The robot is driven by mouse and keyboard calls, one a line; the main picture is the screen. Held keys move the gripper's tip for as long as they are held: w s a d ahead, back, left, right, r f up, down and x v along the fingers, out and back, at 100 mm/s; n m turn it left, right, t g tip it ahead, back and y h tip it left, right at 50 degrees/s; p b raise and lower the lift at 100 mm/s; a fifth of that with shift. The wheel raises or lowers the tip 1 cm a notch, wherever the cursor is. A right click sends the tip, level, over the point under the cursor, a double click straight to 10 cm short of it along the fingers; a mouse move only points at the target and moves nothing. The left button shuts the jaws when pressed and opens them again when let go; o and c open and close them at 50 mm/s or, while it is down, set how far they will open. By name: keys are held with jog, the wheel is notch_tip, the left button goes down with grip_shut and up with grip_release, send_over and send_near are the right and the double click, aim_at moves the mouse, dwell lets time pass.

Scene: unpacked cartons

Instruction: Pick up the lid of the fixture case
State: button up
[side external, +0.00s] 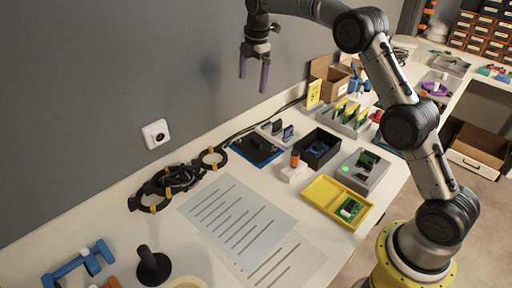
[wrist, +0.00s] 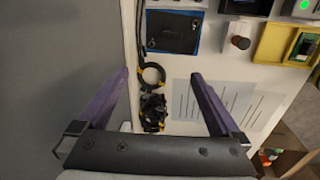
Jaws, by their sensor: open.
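My gripper (side external: 254,74) is open and empty, high above the bench near the grey wall. Its two purple fingers point down and stand wide apart in the wrist view (wrist: 158,78). A grey case (side external: 351,176) with a green light and a dark recess sits at the bench's right edge; its corner shows in the wrist view (wrist: 284,8). An open black box (side external: 310,157) with blue contents is beside it. A flat black piece (side external: 251,146) lies on a blue mat, seen also in the wrist view (wrist: 172,32). I cannot tell which part is the fixture case's lid.
A yellow tray (side external: 325,201) with a green board lies at the front edge. An orange-topped item (side external: 295,159) stands near the black box. Black cable coils (side external: 165,184) lie by the wall. Printed sheets (side external: 238,214) cover the middle. A wall socket (side external: 156,133) is nearby.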

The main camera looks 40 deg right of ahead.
jog(key=g, duration=0.2)
send_over(256, 140)
notch_tip(256, 140, down, 19)
jog(key=shift+w+r, duration=0.1)
jog(key=shift+r, duration=0.1)
jog(key=shift+f, duration=2.95)
jog(key=c, duration=1.5)
jog(key=shift+r, duration=0.15)
